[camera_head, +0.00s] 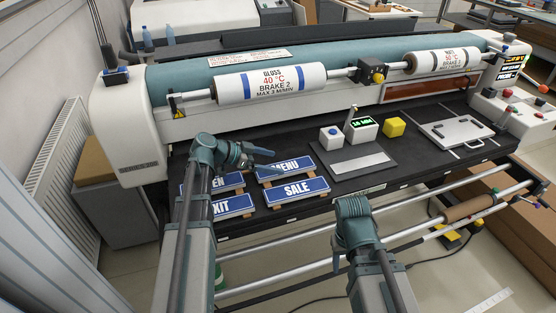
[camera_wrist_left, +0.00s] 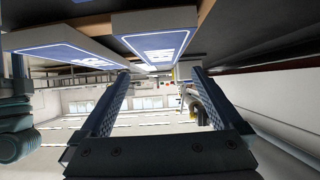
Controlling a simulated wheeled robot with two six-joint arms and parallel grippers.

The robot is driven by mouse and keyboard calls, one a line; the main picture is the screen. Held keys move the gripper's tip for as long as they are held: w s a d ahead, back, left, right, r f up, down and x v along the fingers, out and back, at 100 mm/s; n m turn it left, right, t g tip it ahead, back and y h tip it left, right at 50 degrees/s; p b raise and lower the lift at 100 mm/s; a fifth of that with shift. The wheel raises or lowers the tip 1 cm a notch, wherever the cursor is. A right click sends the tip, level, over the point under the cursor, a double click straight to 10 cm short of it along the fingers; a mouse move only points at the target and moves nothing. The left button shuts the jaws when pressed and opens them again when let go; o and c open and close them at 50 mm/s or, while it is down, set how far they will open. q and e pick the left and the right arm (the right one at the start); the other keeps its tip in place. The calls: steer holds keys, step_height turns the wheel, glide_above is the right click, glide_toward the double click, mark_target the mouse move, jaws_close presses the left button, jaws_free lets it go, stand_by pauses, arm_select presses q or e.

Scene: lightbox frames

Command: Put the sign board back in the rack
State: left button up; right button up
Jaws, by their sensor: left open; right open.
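Several blue sign boards with white letters and borders lie on the black machine table at the left. The MENU board (camera_head: 284,168) is at the back right, and the SALE board (camera_head: 298,190) is in front of it. The EXIT board (camera_head: 232,206) and a partly hidden board ending in "EN" (camera_head: 234,181) are to their left. Wooden slats show under the boards; I cannot tell whether these are the rack. My left gripper (camera_head: 262,159) is open and empty just above the MENU board's back edge. Two boards (camera_wrist_left: 155,42) show beyond its fingers (camera_wrist_left: 160,76).
The laminator's white roller (camera_head: 272,84) runs behind the boards. Metal rails (camera_head: 310,274) cross in front of the table.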

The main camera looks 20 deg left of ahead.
arm_select(q)
steer(key=p+v, duration=0.3)
steer(key=v, duration=0.6)
steer(key=shift+a+p, duration=0.15)
steer(key=shift+p, duration=0.15)
arm_select(e)
steer(key=shift+r, duration=2.25)
arm_select(q)
steer(key=shift+r, duration=0.1)
